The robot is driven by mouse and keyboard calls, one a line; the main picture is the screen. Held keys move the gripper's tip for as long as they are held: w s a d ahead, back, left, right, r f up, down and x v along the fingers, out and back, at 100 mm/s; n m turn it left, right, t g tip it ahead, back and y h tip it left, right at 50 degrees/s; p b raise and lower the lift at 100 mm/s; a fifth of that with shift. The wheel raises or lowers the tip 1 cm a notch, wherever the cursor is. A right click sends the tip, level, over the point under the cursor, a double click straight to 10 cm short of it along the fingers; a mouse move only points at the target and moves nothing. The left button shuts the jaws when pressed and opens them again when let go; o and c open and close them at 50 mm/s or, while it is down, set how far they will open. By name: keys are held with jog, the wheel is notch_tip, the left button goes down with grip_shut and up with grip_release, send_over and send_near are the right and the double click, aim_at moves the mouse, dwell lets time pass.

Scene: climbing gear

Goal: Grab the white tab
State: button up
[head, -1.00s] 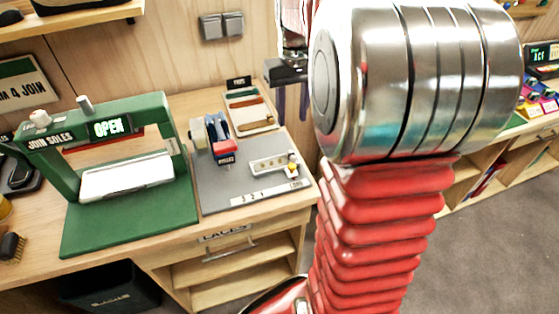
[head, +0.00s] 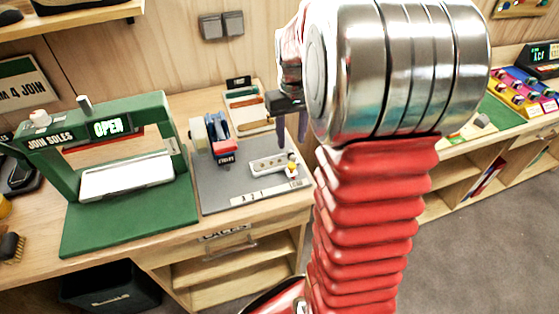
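A small white piece with some yellow on it (head: 292,169) stands at the right end of a pale bar with holes (head: 268,165) on the grey mat. It may be the white tab, but it is too small to be sure. My gripper (head: 292,140) points down above the mat's back right part, above and behind this piece in the head view. Its two purple-grey fingers are apart, with nothing visible between them. My red and silver arm hides the area to the right.
A blue and red dispenser (head: 220,138) stands on the grey mat (head: 225,187), left of the bar. A white numbered strip (head: 262,196) lies along the mat's front. A green sole press (head: 125,145) stands farther left. A tan tray (head: 248,110) lies behind.

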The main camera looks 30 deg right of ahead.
aim_at(291, 153)
notch_tip(291, 153, down, 5)
jog(key=shift+s+f, duration=0.1)
jog(key=shift+s, duration=0.05)
jog(key=shift+c, duration=0.6)
